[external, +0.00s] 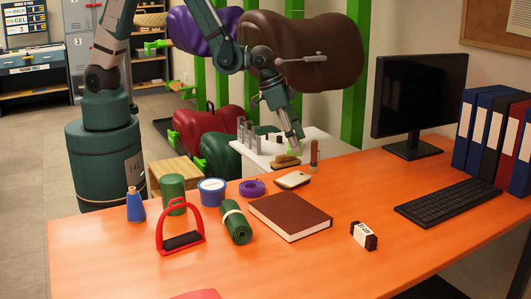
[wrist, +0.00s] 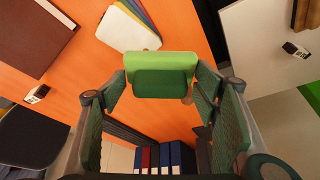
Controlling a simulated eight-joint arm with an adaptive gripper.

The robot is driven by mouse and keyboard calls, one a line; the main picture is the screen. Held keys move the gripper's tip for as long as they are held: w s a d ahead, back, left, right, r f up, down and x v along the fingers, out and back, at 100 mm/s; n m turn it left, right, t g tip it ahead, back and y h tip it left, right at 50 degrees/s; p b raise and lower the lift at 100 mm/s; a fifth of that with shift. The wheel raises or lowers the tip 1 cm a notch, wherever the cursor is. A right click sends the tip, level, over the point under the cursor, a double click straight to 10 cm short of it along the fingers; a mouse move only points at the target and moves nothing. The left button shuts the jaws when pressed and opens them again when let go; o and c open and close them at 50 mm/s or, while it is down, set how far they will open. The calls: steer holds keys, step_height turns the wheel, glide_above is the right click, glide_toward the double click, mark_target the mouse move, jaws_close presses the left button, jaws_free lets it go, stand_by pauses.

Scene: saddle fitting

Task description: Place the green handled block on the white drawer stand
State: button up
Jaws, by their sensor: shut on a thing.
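The green handled block (wrist: 162,68) sits between my fingers in the wrist view, with a light green upper part and a darker green face. My gripper (wrist: 160,88) is shut on it. In the external view my gripper (external: 296,143) points down by the white drawer stand (external: 322,142), and the green block (external: 294,152) shows small below its tips. The stand's drawers are mostly hidden behind the desk.
On the stand are several metal pieces (external: 246,136) at the left and an upright brown tool (external: 314,156) at the right. The orange desk (external: 300,262) in front holds a brown book (external: 290,215), a white pad (external: 293,180) and a purple roll (external: 252,187). Saddles hang behind.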

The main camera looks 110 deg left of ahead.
steer(key=s+a+f+n+g+y+b, duration=0.15)
steer(key=s+a+f+n, duration=0.25)
steer(key=s+a+n, duration=0.5)
steer(key=s+a+f+n+g+y+b, duration=0.1)
steer(key=s+a+f+n+g+b, duration=0.25)
steer(key=a, duration=0.95)
steer(key=s+a+f+n+g+y, duration=0.1)
steer(key=s+a+f+n, duration=0.4)
steer(key=s+a+n, duration=0.45)
steer(key=w+a+f+n+b, duration=0.1)
steer(key=a, duration=0.5)
steer(key=w+a+n+g+h+b, duration=0.1)
steer(key=w+a, duration=0.1)
steer(key=a, duration=0.5)
steer(key=shift+w+a+f+n+g, duration=0.15)
steer(key=shift+w+f+n+g, duration=0.15)
steer(key=shift+f, duration=0.05)
steer(key=shift+f+b, duration=0.85)
steer(key=shift+f, duration=2.3)
steer(key=shift+f+b, duration=0.5)
steer(key=shift+f, duration=1.4)
steer(key=shift+f, duration=0.15)
